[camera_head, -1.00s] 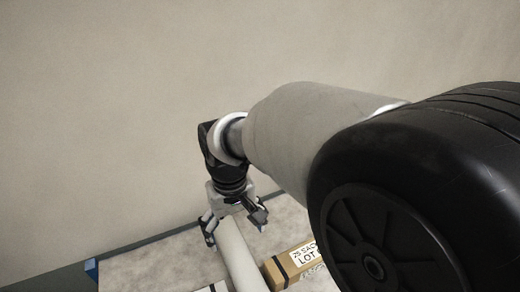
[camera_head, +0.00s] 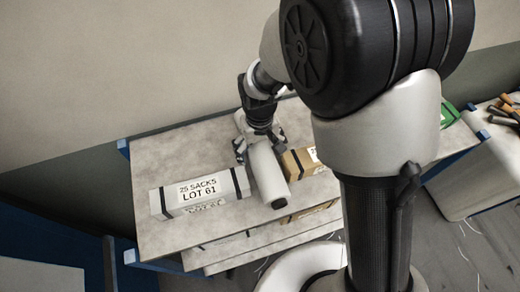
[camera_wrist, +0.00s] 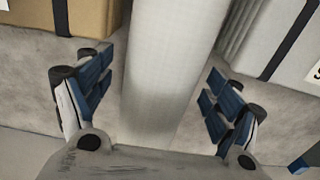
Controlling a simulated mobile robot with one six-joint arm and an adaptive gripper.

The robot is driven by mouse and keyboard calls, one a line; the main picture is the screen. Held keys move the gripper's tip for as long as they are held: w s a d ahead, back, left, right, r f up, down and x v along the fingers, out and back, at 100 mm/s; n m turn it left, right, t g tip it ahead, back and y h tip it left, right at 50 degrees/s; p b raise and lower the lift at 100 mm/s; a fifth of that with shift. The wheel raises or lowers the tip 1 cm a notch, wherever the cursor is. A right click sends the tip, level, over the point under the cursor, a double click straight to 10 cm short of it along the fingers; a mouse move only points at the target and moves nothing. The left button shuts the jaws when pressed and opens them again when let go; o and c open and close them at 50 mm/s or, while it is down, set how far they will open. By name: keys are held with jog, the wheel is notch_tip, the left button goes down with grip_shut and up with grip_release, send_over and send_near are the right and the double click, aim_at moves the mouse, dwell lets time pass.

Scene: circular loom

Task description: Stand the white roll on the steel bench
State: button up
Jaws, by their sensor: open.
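The white roll (camera_head: 268,176) appears to lie on its side on a mottled grey table (camera_head: 185,157), its dark-cored end facing the front edge. In the wrist view the roll (camera_wrist: 170,70) runs up the picture between my fingers. My gripper (camera_head: 259,147) is open and points down at the roll's far end. One finger is on each side of the roll, with visible gaps in the wrist view (camera_wrist: 158,105). I cannot tell which surface is the steel bench.
A white box labelled "25 SACKS LOT 61" (camera_head: 199,192) is left of the roll. A tan strapped box (camera_head: 301,161) is close on its right. A pale bench (camera_head: 482,172) with tools (camera_head: 503,110) stands far right. A green item (camera_head: 448,113) is nearer.

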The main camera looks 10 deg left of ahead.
jog(key=shift+f, duration=0.4)
jog(key=shift+c, duration=0.3)
jog(key=c, duration=1.6)
jog(key=shift+r, duration=0.1)
